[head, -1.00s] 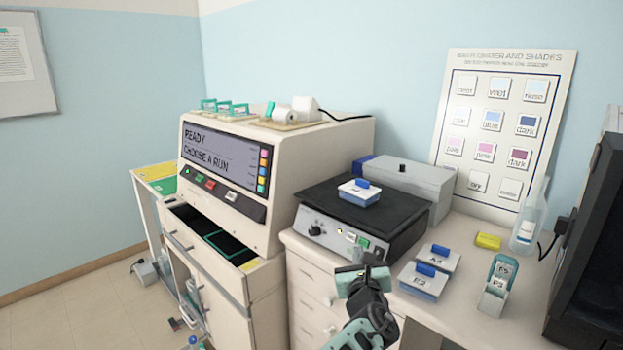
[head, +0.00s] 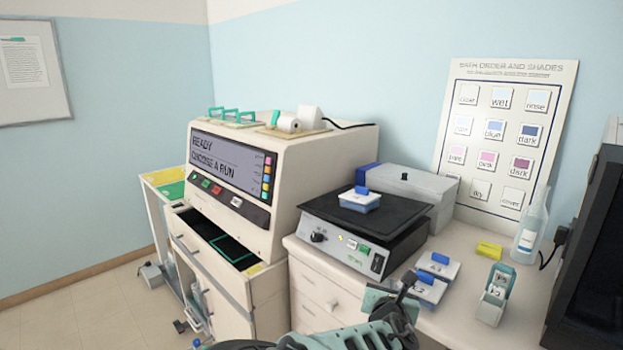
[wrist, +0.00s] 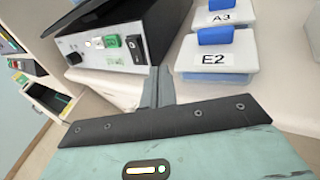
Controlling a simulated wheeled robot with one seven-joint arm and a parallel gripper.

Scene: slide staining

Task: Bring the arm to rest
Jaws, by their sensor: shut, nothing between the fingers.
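My gripper (wrist: 158,88) is shut and empty in the wrist view, its fingers together just in front of the hot-plate-like device and the boxes. In the head view my gripper (head: 408,283) is at the front edge of the counter, below the device, with my arm reaching in from the bottom. The boxes labelled E2 (wrist: 215,77) and A3 (wrist: 226,17) have blue handles and sit on the counter to the right of my fingers. They also show in the head view, partly behind my gripper. No object is held.
A black-topped device (head: 330,240) carries a blue-handled box (head: 359,201). The stainer (head: 270,175) stands to its left, with an open drawer (head: 215,240) below. A slide holder (head: 495,295), yellow block (head: 489,249), bottle (head: 530,235) and dark screen (head: 595,250) are at right.

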